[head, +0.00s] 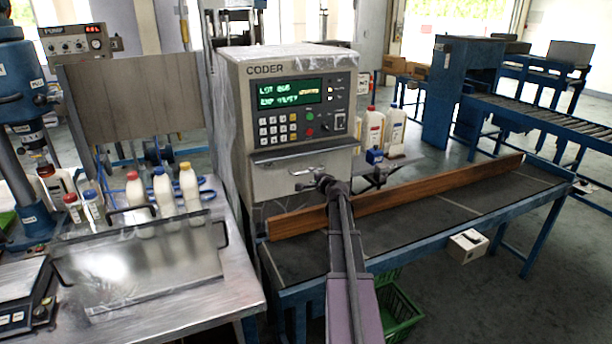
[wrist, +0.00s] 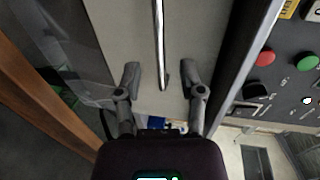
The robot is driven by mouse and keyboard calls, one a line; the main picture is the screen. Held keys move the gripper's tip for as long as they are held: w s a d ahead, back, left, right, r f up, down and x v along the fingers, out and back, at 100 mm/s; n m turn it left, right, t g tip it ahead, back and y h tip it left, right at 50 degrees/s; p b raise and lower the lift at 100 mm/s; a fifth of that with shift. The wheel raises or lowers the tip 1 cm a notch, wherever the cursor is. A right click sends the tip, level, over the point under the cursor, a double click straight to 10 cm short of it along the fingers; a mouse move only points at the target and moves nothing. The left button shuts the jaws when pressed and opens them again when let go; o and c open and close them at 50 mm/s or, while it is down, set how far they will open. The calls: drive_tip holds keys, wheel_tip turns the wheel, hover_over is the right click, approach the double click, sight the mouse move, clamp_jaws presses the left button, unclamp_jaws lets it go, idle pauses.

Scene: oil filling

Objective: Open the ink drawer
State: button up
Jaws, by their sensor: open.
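The coder machine (head: 285,110) stands at the centre of the head view, with its keypad and green display facing me. Its pale lower front, which looks like the ink drawer (head: 275,185), sits below a dark ledge and appears shut. A silver bar handle (head: 301,172) is on this front, partly hidden by my gripper. In the wrist view the handle (wrist: 158,40) runs down from the top edge across the pale front (wrist: 125,25). My gripper (wrist: 161,75) is open and empty, its fingers on either side of the handle's lower end. No contact is visible.
A brown wooden rail (head: 430,193) runs along the dark conveyor (head: 420,225) at right. Several bottles (head: 163,190) stand on the metal table at left. A small white box (head: 467,245) is by the conveyor's front edge. Red and green buttons (wrist: 307,62) show beside the drawer front.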

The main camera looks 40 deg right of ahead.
sight(306, 172)
drive_tip(key=shift+b+x, duration=0.55)
drive_tip(key=shift+x, duration=2.65)
drive_tip(key=shift+c, duration=0.2)
clamp_jaws()
drive_tip(key=shift+s, duration=0.1)
